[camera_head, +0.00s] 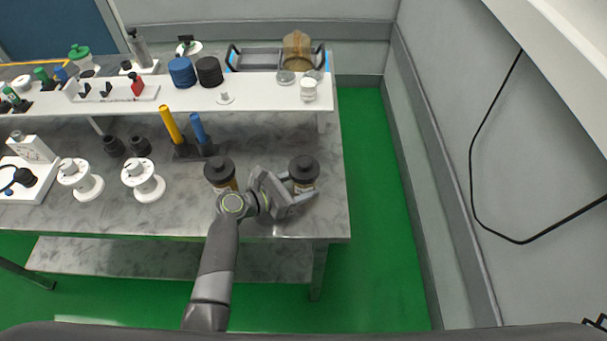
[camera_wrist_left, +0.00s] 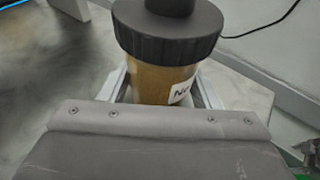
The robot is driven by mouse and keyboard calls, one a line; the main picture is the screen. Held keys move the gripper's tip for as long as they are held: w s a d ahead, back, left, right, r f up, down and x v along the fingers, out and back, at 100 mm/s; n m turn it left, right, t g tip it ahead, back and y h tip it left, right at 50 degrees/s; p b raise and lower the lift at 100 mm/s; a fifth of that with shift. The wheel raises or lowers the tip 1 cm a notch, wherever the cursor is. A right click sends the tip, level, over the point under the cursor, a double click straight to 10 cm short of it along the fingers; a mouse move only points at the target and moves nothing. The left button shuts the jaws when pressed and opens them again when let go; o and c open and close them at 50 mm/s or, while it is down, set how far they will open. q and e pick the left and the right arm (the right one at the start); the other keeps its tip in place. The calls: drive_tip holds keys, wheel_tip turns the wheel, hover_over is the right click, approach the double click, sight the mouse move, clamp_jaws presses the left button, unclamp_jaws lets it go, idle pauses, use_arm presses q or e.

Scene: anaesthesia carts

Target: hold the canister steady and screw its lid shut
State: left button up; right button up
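A canister (camera_head: 304,185) with an amber body and a dark ribbed lid (camera_head: 303,167) stands upright near the right end of the table. My left gripper (camera_head: 301,188) reaches around its body below the lid, one finger on each side. In the left wrist view the amber canister (camera_wrist_left: 163,83) shows a white label, and the lid (camera_wrist_left: 168,35) sits on top. The left fingers (camera_wrist_left: 164,88) flank the body closely, but I cannot tell whether they press on it. A second dark-lidded amber canister (camera_head: 220,170) stands to the left, partly behind my arm. My right gripper is not in view.
A white raised shelf (camera_head: 255,92) runs along the back, with jars and blue and black round pieces. Yellow (camera_head: 170,124) and blue (camera_head: 198,128) sticks stand in dark holders behind the left canister. White spools (camera_head: 143,180) stand left. The table (camera_head: 330,215) is bare at front right.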

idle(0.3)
use_arm(q)
drive_tip(key=o, duration=0.8)
drive_tip(key=shift+o, duration=0.2)
